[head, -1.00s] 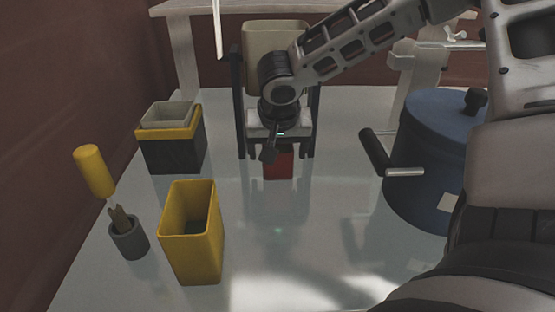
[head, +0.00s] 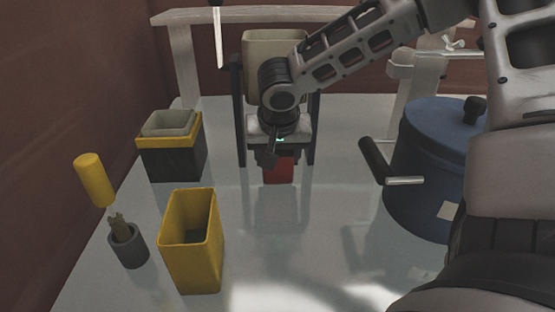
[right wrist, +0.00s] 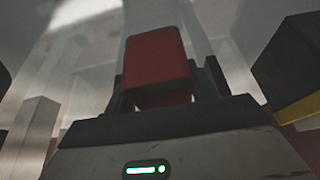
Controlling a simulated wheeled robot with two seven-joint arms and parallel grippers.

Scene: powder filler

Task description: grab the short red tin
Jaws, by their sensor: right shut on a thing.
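The short red tin (head: 279,170) is in front of the powder filler stand in the head view, its upper part hidden by my gripper. My right gripper (head: 276,152) points down and is shut on it. In the right wrist view, the red tin (right wrist: 157,65) sits between the dark fingers (right wrist: 160,95). I cannot tell whether its base touches the table. My left gripper is not in view.
A yellow open bin (head: 178,262) stands at front left, beside a grey cup (head: 128,248) with a yellow-handled tool (head: 95,180). Stacked bins (head: 172,160) stand behind. A blue lidded pot (head: 430,185) is at right. The front middle table is clear.

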